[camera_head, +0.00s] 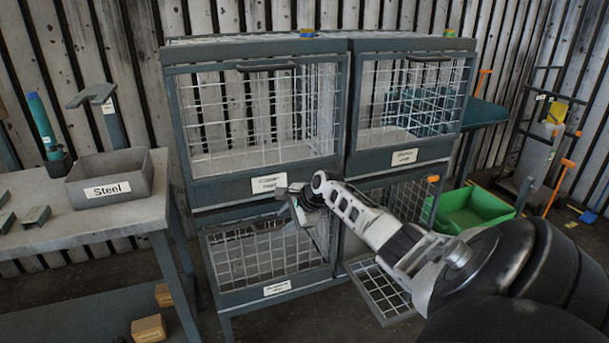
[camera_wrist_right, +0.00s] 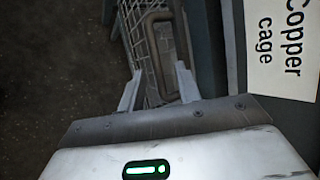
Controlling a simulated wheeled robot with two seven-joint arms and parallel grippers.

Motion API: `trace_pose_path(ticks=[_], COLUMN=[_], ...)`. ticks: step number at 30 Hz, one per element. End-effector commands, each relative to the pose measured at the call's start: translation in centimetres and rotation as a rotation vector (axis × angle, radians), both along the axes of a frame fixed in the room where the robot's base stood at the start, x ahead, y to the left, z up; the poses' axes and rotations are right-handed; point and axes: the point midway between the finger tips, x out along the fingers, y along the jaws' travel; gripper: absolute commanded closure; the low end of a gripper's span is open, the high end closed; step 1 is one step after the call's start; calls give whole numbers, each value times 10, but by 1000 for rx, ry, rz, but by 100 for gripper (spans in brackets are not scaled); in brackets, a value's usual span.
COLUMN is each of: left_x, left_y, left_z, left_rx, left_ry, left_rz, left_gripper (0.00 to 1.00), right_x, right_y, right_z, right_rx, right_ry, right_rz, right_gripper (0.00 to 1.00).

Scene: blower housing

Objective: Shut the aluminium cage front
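The lower-left cage front (camera_head: 262,255) is a dark-framed mesh panel below the copper cage. Its small label (camera_head: 277,288) is too blurred to read surely; I take it as the aluminium cage. My right gripper (camera_head: 297,193) is at this cage's upper right, under the copper label, and hides part of it. In the right wrist view my right gripper (camera_wrist_right: 158,82) has its fingers apart, with a brownish bar handle (camera_wrist_right: 152,48) in front of and between them. Contact cannot be told. A mesh panel (camera_wrist_right: 133,30) shows beside the handle. My left gripper is out of view.
The copper cage (camera_head: 265,185) and another upper cage (camera_head: 403,158) stand above. A lower-right mesh front (camera_head: 383,290) hangs out low over the floor. A bench with a steel bin (camera_head: 110,180) is at left, a green bin (camera_head: 470,209) at right. My right arm crosses from the right.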

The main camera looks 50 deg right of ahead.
Motion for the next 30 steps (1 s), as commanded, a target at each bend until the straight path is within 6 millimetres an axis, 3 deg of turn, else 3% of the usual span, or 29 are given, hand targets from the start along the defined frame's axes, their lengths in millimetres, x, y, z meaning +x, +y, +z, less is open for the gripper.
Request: trace_pose_path(ticks=[3,12,18,30], left_x=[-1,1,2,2], left_y=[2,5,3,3], left_z=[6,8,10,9], left_rx=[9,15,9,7], left_ry=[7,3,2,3], left_rz=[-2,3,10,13], left_gripper=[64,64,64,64], right_x=[-19,-56,-65,-66], right_y=[-2,-5,-6,-6], right_z=[25,68,81,82], right_rx=[-5,-1,0,1], right_ry=[3,2,1,0], right_rz=[3,2,0,1], right_gripper=[66,66,66,66])
